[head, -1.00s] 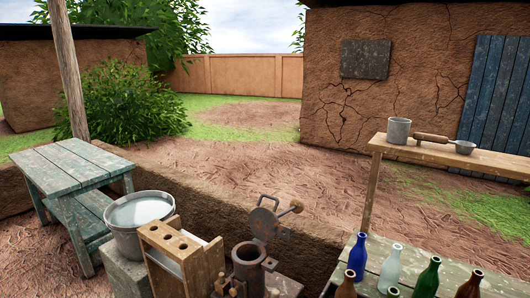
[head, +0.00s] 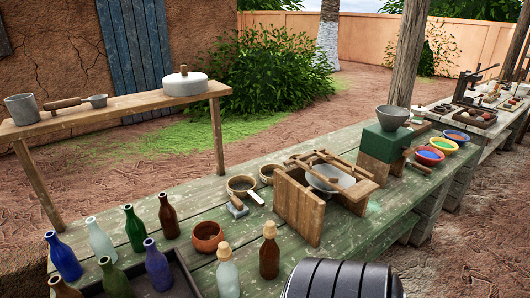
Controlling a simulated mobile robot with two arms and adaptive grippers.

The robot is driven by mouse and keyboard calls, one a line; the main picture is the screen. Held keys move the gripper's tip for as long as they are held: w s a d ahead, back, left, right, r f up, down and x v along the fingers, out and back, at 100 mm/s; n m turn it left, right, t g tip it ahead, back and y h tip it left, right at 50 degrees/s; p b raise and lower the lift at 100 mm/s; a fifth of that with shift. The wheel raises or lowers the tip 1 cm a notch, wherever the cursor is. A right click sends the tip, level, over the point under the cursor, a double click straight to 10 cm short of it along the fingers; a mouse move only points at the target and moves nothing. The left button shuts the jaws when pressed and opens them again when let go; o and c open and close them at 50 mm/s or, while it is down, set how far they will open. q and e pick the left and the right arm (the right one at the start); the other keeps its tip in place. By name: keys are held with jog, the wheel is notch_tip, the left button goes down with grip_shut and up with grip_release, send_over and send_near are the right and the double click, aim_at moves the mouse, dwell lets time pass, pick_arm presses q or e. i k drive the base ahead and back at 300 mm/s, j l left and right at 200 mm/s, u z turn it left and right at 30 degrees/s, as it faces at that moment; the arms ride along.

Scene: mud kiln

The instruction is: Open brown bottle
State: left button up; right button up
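A brown bottle (head: 269,252) with a light cork-like stopper in its neck stands upright on the green wooden table (head: 400,215), in the lower middle of the head view. A pale clear bottle (head: 228,275) with a similar stopper stands just to its left. Another brown bottle (head: 168,216), with no stopper visible, stands farther left among other bottles. A third brown bottle (head: 64,289) is partly cut off at the bottom left.
Blue, clear and green bottles (head: 135,228) stand at left around a dark tray (head: 190,268). A terracotta bowl (head: 207,237) sits near the stoppered bottles. A wooden box frame (head: 300,208) stands behind right. A raised shelf (head: 130,102) is at the back left.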

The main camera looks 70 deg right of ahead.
aim_at(269, 251)
jog(key=z, duration=2.05)
jog(key=k+j+z, duration=0.2)
jog(key=l, duration=0.05)
